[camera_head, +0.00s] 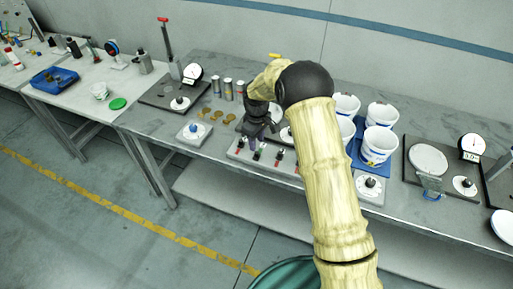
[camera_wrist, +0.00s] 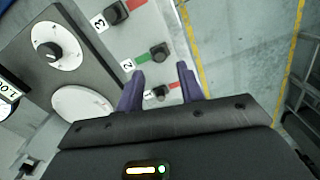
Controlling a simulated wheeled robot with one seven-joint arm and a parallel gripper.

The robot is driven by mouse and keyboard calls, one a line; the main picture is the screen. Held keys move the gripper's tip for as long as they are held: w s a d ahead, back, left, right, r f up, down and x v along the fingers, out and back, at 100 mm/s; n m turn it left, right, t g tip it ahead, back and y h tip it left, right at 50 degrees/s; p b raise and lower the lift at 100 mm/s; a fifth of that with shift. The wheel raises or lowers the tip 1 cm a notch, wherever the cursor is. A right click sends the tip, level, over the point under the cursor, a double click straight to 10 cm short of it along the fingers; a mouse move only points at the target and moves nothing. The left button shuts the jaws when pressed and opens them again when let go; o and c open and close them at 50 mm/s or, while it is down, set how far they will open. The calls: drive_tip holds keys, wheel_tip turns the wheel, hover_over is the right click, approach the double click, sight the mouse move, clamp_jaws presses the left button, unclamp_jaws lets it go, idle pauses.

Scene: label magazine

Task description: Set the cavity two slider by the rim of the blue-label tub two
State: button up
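The cavity slider panel (camera_head: 268,160) is a pale box at the table's front edge. In the wrist view, the cavity two slider (camera_wrist: 159,52) is a black knob beside label 2, with a green strip. Slider one (camera_wrist: 158,92) lies between my fingers in the picture, beside label 1; slider three (camera_wrist: 117,12) is farther off. My gripper (camera_wrist: 160,70) has two purple fingers apart and seems to hold nothing; contact cannot be told. White tubs with blue labels (camera_head: 379,145) stand right of my arm, with one partly hidden. Their label numbers are too small to read.
A blue tray (camera_head: 362,158) lies under the tubs. Dials and plates (camera_head: 428,160) stand to the right. Metal cylinders (camera_head: 228,90), brown discs (camera_head: 217,115) and a red-handled stand (camera_head: 166,42) are to the left. Open floor (camera_head: 130,220) lies in front of the table.

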sight(257, 152)
drive_tip(key=shift+f+p, duration=0.65)
drive_tip(key=shift+f, duration=2.15)
drive_tip(key=shift+w, duration=0.1)
clamp_jaws()
